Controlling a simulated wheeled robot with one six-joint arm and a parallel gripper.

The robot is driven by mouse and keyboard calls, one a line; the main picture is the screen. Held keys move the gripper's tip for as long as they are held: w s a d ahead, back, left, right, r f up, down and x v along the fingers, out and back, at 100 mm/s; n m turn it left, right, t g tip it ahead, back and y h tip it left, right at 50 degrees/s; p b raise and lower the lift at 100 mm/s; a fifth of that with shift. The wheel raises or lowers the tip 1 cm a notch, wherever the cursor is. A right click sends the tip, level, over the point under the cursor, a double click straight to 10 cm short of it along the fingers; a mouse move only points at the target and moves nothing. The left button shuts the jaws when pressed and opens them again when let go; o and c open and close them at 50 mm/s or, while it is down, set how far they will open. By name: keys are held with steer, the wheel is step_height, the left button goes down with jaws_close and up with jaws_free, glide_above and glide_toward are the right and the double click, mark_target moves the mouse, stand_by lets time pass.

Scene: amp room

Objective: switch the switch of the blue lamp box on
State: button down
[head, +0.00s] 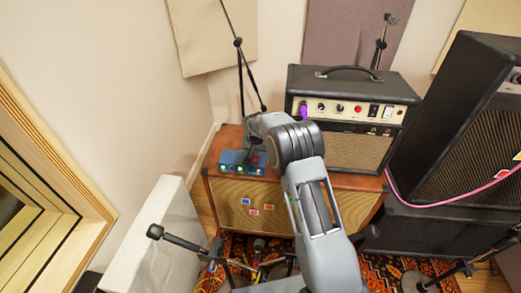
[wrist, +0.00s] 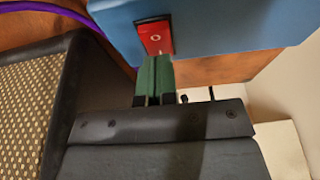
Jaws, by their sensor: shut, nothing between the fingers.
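The blue lamp box (head: 232,158) sits on the brown speaker cabinet, left of my arm in the head view. Its front has small lamps, at least one lit green. In the wrist view the blue box (wrist: 225,25) fills the upper right, with a red rocker switch (wrist: 155,38) marked with a white O. My gripper (wrist: 158,60) is shut and empty, its green fingertips at the lower edge of the switch. I cannot tell whether they touch it. In the head view my gripper is dark and small near the box.
A black amplifier head (head: 350,85) with a purple knob or plug stands right of my arm on the brown cabinet (head: 225,195). Large black speakers (head: 455,130) stand at the right, with a pink cable. A microphone stand (head: 239,75) rises behind the box. A white panel (head: 160,235) stands at left.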

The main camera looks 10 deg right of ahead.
steer(key=shift+s+a+f, duration=0.15)
steer(key=shift+s+a, duration=0.25)
steer(key=shift+s, duration=0.4)
steer(key=shift+r, duration=0.2)
steer(key=p+v, duration=0.1)
steer(key=v, duration=1.3)
steer(key=shift+p, duration=0.3)
steer(key=shift+f, duration=0.1)
